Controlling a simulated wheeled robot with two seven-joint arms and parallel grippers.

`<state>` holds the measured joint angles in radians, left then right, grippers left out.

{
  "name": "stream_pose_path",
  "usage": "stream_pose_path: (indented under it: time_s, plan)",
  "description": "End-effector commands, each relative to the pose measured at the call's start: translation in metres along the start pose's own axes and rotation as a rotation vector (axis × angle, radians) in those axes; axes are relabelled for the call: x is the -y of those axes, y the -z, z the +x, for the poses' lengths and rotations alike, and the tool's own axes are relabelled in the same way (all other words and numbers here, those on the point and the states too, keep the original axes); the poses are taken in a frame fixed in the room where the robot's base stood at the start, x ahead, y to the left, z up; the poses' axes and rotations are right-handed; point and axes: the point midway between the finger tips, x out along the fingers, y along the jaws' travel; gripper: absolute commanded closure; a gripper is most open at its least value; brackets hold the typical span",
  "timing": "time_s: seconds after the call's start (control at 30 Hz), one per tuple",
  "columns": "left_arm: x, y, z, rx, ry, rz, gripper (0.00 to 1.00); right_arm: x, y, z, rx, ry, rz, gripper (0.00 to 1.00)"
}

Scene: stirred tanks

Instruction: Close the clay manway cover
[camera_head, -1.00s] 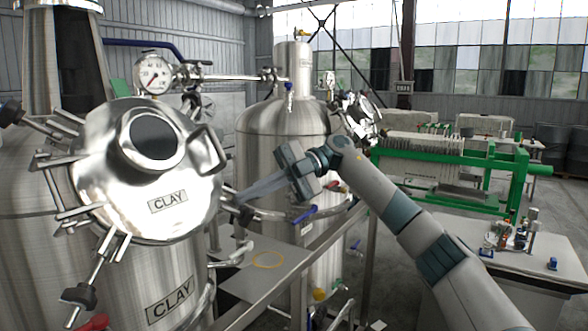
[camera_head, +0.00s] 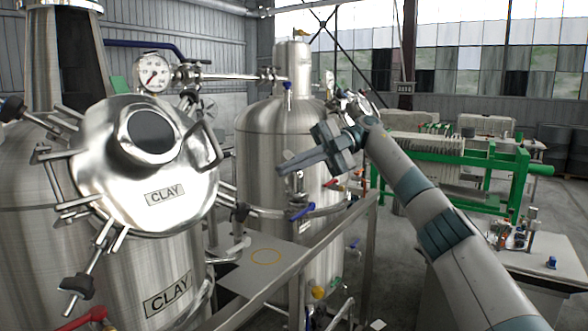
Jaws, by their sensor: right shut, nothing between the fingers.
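The clay manway cover (camera_head: 128,188) is a round, shiny steel lid with a dark sight glass (camera_head: 150,131) and a "CLAY" label. It sits at the left, over the opening of the clay tank (camera_head: 140,274); whether it is fully seated I cannot tell. Several swing clamps with black knobs splay outward around its rim. A handle (camera_head: 208,146) stands at its right side. My right gripper (camera_head: 282,164) is shut and empty, to the right of the cover and apart from it, in front of a second tank. My left gripper is not in view.
A second steel tank (camera_head: 262,150) stands behind my right gripper. A grey platform (camera_head: 238,276) with a yellow ring lies below, beside a metal rail. A pressure gauge (camera_head: 152,72) and pipe are above the cover. A green filter press (camera_head: 450,158) and a bench are at the right.

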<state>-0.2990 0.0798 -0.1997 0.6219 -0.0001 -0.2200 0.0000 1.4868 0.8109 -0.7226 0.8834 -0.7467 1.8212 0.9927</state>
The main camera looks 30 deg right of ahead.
Motion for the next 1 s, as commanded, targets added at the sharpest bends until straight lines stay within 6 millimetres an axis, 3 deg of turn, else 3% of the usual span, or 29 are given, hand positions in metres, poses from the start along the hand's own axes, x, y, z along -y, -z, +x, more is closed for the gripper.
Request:
stream_pose_path:
  time_s: [0.27, 1.0]
  plan:
    - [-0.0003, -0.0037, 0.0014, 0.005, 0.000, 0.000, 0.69, 0.0002, -0.0019, -0.0088, -0.001, 0.001, 0.001, 1.00]
    - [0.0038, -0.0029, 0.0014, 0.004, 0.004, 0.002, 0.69, 0.0005, -0.0019, -0.0092, -0.001, 0.000, 0.001, 1.00]
